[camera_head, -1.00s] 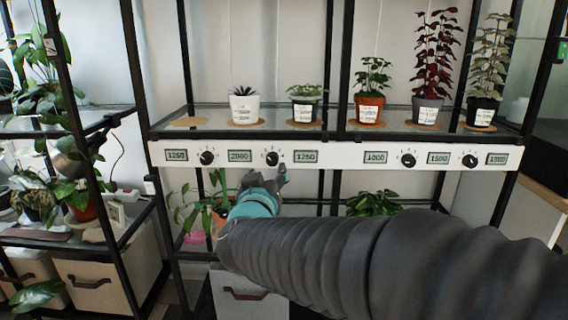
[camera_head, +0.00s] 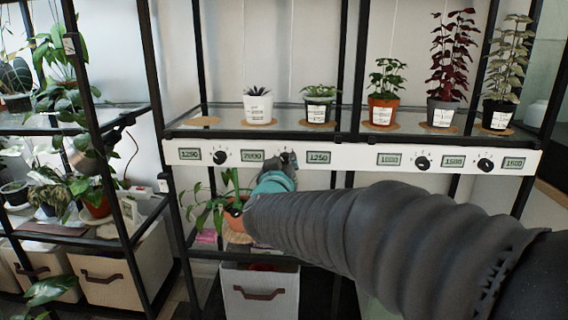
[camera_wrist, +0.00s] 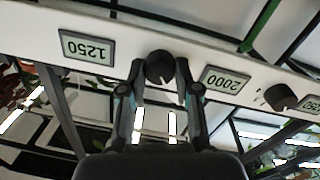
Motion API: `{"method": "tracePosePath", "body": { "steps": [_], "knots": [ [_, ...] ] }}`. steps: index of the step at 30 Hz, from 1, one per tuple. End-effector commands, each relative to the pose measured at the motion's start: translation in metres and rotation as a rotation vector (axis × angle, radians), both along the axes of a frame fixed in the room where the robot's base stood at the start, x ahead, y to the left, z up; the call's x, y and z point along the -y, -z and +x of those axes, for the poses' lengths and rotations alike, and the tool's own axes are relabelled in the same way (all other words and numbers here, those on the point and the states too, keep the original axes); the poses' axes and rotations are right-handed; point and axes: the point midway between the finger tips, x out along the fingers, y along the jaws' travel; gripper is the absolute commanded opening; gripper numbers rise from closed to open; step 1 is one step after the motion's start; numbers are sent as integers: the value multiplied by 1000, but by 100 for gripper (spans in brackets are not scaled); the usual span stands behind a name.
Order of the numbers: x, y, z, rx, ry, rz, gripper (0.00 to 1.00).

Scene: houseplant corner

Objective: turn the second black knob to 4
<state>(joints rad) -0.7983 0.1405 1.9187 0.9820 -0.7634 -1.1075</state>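The second black knob (camera_head: 285,157) sits on the white panel (camera_head: 352,158), between displays that read 2000 (camera_head: 252,156) and 1250 (camera_head: 318,158). In the head view my gripper (camera_head: 289,161) partly covers it. The upside-down wrist view shows this knob (camera_wrist: 160,67) between my gripper's two fingers (camera_wrist: 159,70). The fingers are apart, one on each side, with narrow gaps to the knob; I cannot tell whether either touches. A pale pointer mark shows on the knob's lower part in that view. The scale numbers around it are not readable.
Other black knobs sit on the same panel: the first (camera_head: 220,157) to the left, two more (camera_head: 423,163) to the right. Potted plants stand on the glass shelf (camera_head: 226,113) above. An orange pot (camera_head: 234,220) with a leafy plant stands below the panel.

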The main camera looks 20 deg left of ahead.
Motion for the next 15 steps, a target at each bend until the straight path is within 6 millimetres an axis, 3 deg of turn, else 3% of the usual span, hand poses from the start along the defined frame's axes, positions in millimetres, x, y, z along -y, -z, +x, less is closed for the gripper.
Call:
{"method": "tracePosePath", "body": {
  "steps": [2,15],
  "knots": [
    [0,0,0,0,0,0,0],
    [0,0,0,-19,-1,75,0]
  ]
}}
